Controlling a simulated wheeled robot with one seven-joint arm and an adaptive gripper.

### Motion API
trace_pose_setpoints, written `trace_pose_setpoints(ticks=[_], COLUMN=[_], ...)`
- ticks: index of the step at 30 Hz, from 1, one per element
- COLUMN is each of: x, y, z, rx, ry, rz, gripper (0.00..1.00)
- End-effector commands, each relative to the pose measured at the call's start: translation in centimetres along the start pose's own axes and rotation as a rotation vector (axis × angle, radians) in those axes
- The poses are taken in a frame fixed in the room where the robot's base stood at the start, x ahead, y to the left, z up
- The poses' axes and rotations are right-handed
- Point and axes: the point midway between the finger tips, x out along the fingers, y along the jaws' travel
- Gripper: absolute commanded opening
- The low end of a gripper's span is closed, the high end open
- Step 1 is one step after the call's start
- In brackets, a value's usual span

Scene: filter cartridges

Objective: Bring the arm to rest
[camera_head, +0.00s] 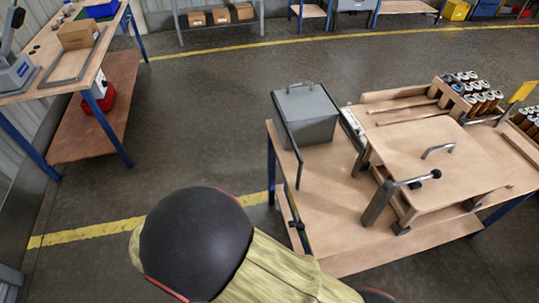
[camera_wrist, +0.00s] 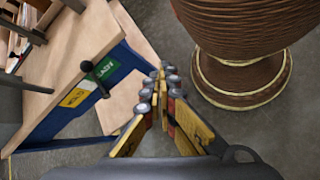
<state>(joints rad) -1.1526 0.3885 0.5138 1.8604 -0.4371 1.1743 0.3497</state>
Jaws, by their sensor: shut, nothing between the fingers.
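My gripper (camera_wrist: 162,88) shows in the wrist view, with yellow-sided fingers and grey rounded pads. Its fingers are together with nothing between them. It hangs over the grey floor, beside the wooden workbench (camera_wrist: 50,80) with its blue edge, and touches nothing that I can see. In the head view part of my arm, with a dark round joint, fills the bottom centre, left of the workbench (camera_head: 330,235); my gripper is not visible there.
The workbench carries a grey box (camera_head: 306,115), a wooden board with a handle (camera_head: 425,160) and a rack of cartridges (camera_head: 478,92). Another bench (camera_head: 70,85) stands at upper left. Floor between is clear.

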Motion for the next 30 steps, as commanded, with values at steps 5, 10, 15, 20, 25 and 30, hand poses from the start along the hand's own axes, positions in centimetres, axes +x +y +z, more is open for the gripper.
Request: trace_pose_setpoints(ticks=[5, 10, 15, 20, 25, 30], x=[-2.4, -4.0, -5.1, -5.5, -5.3, -4.7], y=[3.6, 7.2, 10.8, 14.0, 17.0, 19.6], z=[3.8, 7.5, 11.7, 16.0, 21.3, 27.3], rx=[0.079, 0.194, 0.354, 0.544, 0.784, 1.023], ry=[0.135, 0.279, 0.428, 0.557, 0.670, 0.758], rz=[-0.232, -0.395, -0.510, -0.581, -0.618, -0.592], gripper=[0.00, 0.00, 0.00, 0.00, 0.00, 0.00])
